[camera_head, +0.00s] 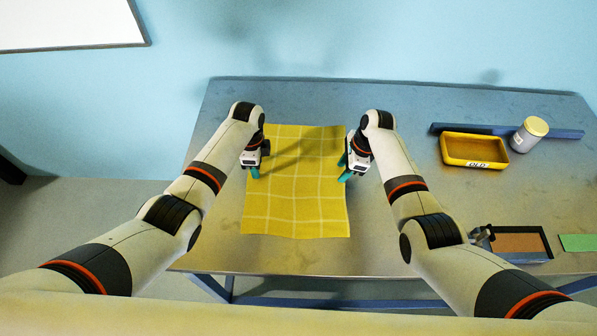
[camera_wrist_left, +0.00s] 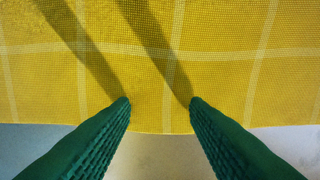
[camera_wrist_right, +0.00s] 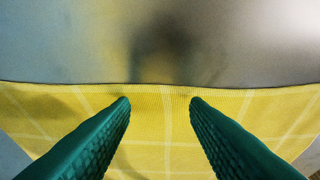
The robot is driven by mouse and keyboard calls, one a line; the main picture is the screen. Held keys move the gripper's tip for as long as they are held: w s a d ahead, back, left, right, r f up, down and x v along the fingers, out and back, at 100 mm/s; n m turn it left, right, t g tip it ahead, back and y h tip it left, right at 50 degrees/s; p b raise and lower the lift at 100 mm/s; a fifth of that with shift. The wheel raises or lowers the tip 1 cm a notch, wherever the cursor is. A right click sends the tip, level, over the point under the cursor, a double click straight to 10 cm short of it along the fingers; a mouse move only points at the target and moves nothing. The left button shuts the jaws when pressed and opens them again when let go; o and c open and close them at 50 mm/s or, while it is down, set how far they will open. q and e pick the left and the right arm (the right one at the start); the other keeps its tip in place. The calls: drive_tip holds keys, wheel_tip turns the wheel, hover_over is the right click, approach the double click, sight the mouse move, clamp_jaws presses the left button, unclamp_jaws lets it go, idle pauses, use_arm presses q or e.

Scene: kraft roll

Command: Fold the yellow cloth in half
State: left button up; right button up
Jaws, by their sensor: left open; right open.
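The yellow cloth (camera_head: 295,190) with pale grid lines lies spread out and unfolded on the metal table. My left gripper (camera_head: 255,172) is open at the cloth's left edge. In the left wrist view, the cloth (camera_wrist_left: 215,60) fills the upper part, and the fingertips (camera_wrist_left: 160,101) are apart, near its edge. My right gripper (camera_head: 344,169) is open at the right edge. In the right wrist view, the fingertips (camera_wrist_right: 160,101) are apart over the cloth (camera_wrist_right: 160,150), close to its edge. Neither gripper holds cloth. Whether the fingertips touch it I cannot tell.
A yellow bin (camera_head: 473,151) with a label stands on the right of the table (camera_head: 400,250), beside a white jar with a yellow lid (camera_head: 529,134) and a blue bar (camera_head: 565,133). A dark tray (camera_head: 519,242) and a green sheet (camera_head: 578,242) lie at front right.

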use_arm(q)
drive_tip(key=shift+s+r, duration=0.1)
drive_tip(key=shift+s, duration=0.05)
use_arm(e)
drive_tip(key=shift+s, duration=0.2)
use_arm(q)
drive_tip(key=shift+f, duration=0.3)
use_arm(e)
drive_tip(key=shift+w+f, duration=0.1)
drive_tip(key=shift+f, duration=0.1)
use_arm(q)
drive_tip(key=shift+r, duration=0.1)
clamp_jaws()
use_arm(e)
drive_tip(key=shift+r, duration=0.1)
clamp_jaws()
